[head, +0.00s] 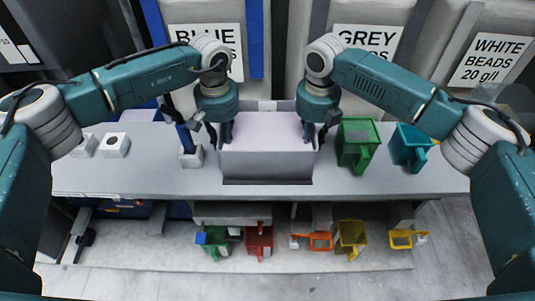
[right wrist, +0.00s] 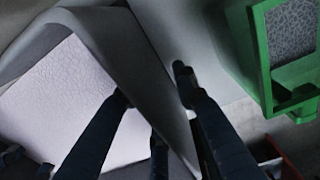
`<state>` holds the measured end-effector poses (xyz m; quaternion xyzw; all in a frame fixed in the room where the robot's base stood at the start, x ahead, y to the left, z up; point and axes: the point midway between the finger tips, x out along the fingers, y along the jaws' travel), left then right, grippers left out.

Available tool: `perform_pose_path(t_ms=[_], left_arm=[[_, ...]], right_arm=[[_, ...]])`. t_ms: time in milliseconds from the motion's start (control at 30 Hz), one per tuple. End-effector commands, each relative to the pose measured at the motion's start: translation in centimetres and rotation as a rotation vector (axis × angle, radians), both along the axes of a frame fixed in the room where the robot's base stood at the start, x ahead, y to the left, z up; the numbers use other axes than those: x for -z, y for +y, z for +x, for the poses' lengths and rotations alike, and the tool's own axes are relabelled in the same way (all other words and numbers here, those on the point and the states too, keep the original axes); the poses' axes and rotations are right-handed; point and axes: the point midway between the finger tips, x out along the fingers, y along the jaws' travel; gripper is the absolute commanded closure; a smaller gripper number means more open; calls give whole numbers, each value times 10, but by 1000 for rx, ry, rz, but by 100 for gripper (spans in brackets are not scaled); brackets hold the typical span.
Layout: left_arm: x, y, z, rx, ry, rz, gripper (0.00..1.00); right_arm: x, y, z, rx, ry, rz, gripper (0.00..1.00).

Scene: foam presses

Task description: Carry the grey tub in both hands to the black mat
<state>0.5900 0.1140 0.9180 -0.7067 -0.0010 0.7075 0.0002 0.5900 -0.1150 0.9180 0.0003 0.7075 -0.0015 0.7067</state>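The grey tub (head: 266,168) stands upright on the grey bench in the middle of the head view, filled with a pale lilac, fine-textured material (head: 262,130). My left gripper (head: 226,132) is at the tub's left wall, its fingers pointing down; its grip is too small to judge. My right gripper (head: 316,132) is at the right wall. In the right wrist view its dark fingers (right wrist: 155,95) straddle the tub wall (right wrist: 135,65), with a gap beside the outer finger, so it looks open. A dark strip (head: 266,182) shows along the tub's front bottom; I cannot tell if it is mat or shadow.
A green bin (head: 357,143) stands close right of the tub, with a teal bin (head: 409,147) beyond it. A blue post on a pale base (head: 191,157) is close on the left. White blocks (head: 116,145) lie farther left. Several coloured bins sit below the bench (head: 120,180).

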Motion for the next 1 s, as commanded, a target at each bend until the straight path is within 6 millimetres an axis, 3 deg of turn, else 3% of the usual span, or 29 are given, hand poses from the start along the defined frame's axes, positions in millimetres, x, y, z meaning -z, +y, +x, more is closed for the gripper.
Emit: perform_pose_path(t_ms=[167,600,833,1000], left_arm=[[-20,-1,1,0,-3,-3,72],[-105,0,1,-1,-3,0,72],[-119,0,0,-1,0,0,72],[-120,0,0,-1,0,0,72]], right_arm=[[0,1,0,-1,0,1,72],[0,1,0,-1,0,2,72],[-6,1,1,-1,-2,3,72],[-32,1,1,-1,-3,4,72]])
